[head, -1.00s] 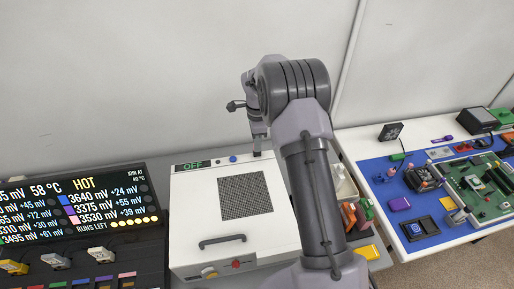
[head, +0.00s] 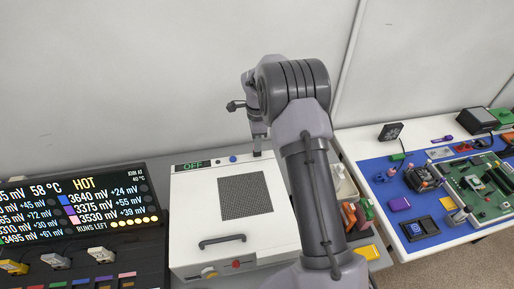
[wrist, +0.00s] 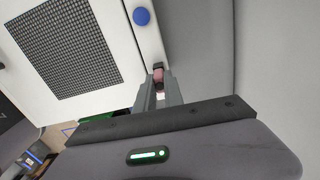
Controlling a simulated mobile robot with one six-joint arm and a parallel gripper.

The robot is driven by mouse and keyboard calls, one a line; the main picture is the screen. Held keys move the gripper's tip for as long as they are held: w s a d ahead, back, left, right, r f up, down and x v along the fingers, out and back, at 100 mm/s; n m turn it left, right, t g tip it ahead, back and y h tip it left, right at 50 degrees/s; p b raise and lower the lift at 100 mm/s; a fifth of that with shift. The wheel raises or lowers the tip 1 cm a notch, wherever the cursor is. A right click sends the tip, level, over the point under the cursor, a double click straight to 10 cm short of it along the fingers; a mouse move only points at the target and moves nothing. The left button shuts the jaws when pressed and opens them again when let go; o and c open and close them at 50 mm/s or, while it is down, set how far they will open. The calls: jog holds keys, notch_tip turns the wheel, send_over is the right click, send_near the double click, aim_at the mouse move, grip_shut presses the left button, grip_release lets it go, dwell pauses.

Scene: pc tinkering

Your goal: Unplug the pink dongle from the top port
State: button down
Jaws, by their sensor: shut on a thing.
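The pink dongle (wrist: 158,76) shows in the wrist view as a small pink block with a dark end, at the edge strip of the white case (wrist: 115,50). My gripper (wrist: 159,90) is shut on it. Whether the dongle is still seated in a port or just clear of it I cannot tell. In the head view my gripper (head: 258,147) points down behind the back edge of the white case (head: 190,215), and the dongle and the port are hidden there.
The case has a dark grille (head: 244,196), a handle (head: 222,241) and a blue button (head: 233,159). A display panel (head: 80,210) stands at left. A bin of coloured parts (head: 345,190) is at right, beside a blue mat (head: 390,230) with a green circuit board.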

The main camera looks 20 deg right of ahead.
jog(key=shift+r, duration=0.15)
jog(key=shift+r+p, duration=1.6)
jog(key=shift+r, duration=1)
